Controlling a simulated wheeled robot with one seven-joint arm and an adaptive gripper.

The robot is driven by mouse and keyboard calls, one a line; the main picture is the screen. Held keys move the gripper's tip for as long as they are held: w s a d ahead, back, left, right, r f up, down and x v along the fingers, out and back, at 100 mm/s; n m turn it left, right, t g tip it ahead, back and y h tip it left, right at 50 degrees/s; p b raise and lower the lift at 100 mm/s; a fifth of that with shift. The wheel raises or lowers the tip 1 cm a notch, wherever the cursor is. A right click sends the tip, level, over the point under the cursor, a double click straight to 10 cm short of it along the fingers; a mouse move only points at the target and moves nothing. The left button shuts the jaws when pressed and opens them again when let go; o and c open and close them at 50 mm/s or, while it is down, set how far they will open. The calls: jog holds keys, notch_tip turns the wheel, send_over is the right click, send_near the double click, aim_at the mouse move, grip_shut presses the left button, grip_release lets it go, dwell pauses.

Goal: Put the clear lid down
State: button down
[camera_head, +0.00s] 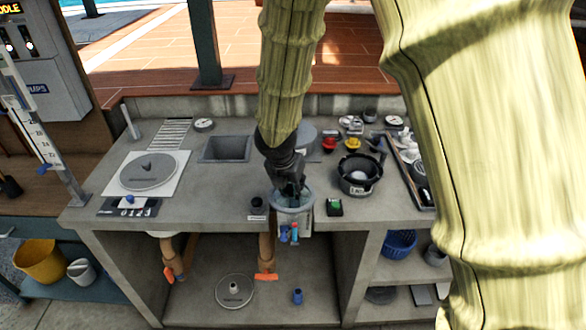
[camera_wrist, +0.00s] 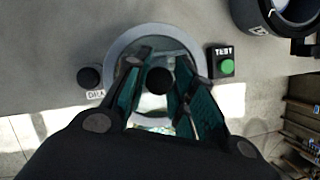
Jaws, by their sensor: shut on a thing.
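My gripper (camera_wrist: 160,90) points down and is shut on the black knob of the clear lid (camera_wrist: 150,48). The lid is see-through and round, and my fingers cover much of it. Below it in the wrist view is a round vessel with a pale grey rim (camera_wrist: 114,54). In the head view my gripper (camera_head: 289,184) is over this round vessel (camera_head: 296,209) at the counter's front edge. Whether the lid touches the rim or hovers just above it, I cannot tell.
A black knob (camera_wrist: 89,78) is left of the vessel, and a box with a green button (camera_wrist: 227,67) is right of it. A black pot (camera_head: 358,185) stands farther right on the counter. A square basin (camera_head: 226,149) opens behind left. The counter's front edge is close.

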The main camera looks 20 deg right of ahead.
jog(key=w+d+p, duration=0.1)
jog(key=w, duration=0.3)
jog(key=w+d+f+p, duration=0.1)
jog(key=w, duration=0.2)
jog(key=w+d+p, duration=0.1)
jog(key=w+d, duration=0.1)
jog(key=w, duration=0.2)
jog(key=shift+w+d+f, duration=0.1)
jog(key=shift+w+f, duration=0.1)
jog(key=shift+w, duration=0.1)
jog(key=shift+w+d+r+p, duration=0.1)
jog(key=shift+w+d+p, duration=0.05)
jog(key=shift+w+p, duration=0.2)
jog(key=shift+f+p, duration=0.35)
jog(key=shift+f, duration=1.5)
jog(key=shift+f, duration=0.15)
jog(key=c, duration=1.2)
grip_release()
jog(key=b+v, duration=0.1)
jog(key=v, duration=1.1)
jog(key=shift+b, duration=0.3)
